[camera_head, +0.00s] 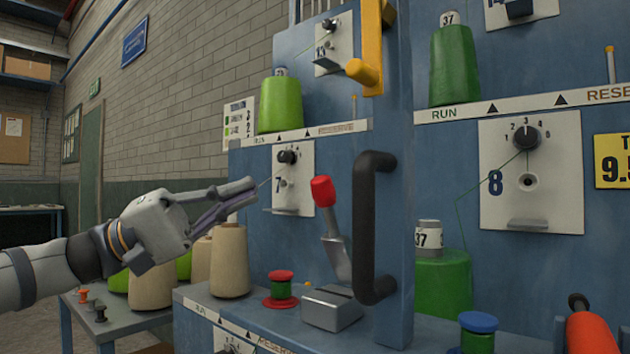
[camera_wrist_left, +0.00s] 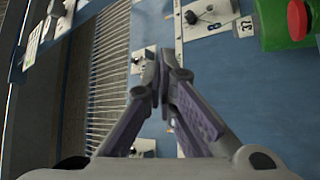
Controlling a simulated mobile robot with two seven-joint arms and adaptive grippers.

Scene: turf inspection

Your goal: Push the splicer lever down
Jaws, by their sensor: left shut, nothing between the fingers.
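The splicer lever has a red knob (camera_head: 323,191) on a grey shaft (camera_head: 336,250), standing raised and slightly tilted. Below it is a grey metal block (camera_head: 332,308) on the blue machine's ledge. A black vertical handle (camera_head: 372,228) stands just to its right. My left gripper (camera_head: 254,188) is shut and empty, to the left of the red knob at about its height in the picture, apart from it. In the left wrist view its fingers (camera_wrist_left: 160,62) come together before the blue panel. I cannot make out the lever in that view. My right gripper is not in view.
A beige yarn cone (camera_head: 229,262) and a red-and-green spool (camera_head: 281,288) stand on the ledge left of the lever. A yellow lever (camera_head: 370,55) hangs above.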

